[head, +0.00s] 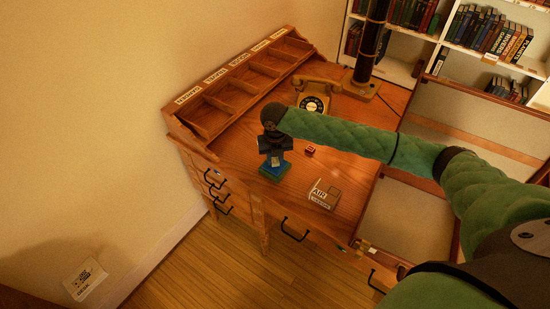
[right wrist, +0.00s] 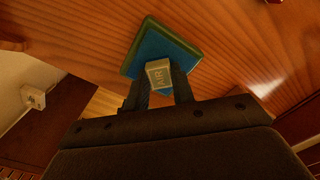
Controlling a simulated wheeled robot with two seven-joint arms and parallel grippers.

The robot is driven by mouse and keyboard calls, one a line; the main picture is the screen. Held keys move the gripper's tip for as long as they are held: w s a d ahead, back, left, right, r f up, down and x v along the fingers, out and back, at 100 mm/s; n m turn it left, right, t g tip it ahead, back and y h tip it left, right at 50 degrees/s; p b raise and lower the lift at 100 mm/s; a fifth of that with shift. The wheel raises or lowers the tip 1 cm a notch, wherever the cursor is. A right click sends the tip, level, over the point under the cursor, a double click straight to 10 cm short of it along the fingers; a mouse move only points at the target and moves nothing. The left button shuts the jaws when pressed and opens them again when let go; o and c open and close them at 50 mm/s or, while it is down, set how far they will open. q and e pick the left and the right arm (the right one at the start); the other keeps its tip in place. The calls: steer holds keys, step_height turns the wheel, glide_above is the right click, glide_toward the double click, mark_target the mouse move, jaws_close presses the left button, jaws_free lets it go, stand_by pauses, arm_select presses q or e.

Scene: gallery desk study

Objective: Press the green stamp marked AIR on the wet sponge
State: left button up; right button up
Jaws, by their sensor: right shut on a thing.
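My right gripper (head: 273,153) hangs over the left part of the desk, pointing down. In the right wrist view its two fingers (right wrist: 160,90) are shut on the stamp (right wrist: 159,74), whose pale face reads AIR. Right at the stamp's lower end is the blue sponge (right wrist: 165,46) in a square green dish (right wrist: 136,51). The dish also shows in the head view (head: 275,174), flat on the desk under the gripper. I cannot tell whether the stamp touches the sponge. The stamp's underside is hidden. My left gripper is not in view.
A pale box labelled AIR (head: 324,194) and a small red block (head: 310,149) lie right of the dish. A telephone (head: 315,96) and a row of labelled compartments (head: 240,85) stand behind. The desk (head: 295,187) is bare between the dish and the box.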

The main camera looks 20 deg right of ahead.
steer(key=shift+r+p, duration=2.9)
steer(key=shift+r, duration=0.55)
